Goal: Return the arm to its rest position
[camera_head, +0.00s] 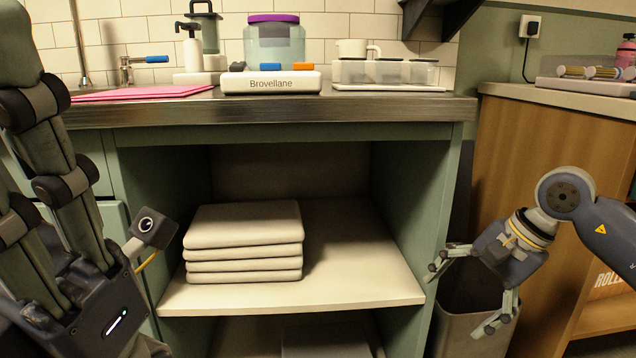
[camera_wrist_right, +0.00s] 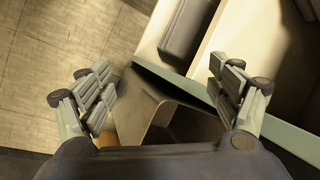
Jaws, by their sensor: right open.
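My right gripper (camera_head: 466,295) is open and empty at the right of the head view, in front of a grey bin. In the right wrist view its two fingers (camera_wrist_right: 168,95) stand wide apart with nothing between them, and the bin shows beyond them. My left arm comes in at the left edge of the head view. The left gripper's fingers do not show there.
A grey bin (camera_head: 462,322) stands between the green cabinet and a wooden cabinet (camera_head: 530,150). Folded towels (camera_head: 243,243) are stacked on the open shelf (camera_head: 365,270). A scale (camera_head: 271,82) with a purple-lidded jar (camera_head: 274,42) stands on the counter (camera_head: 400,108).

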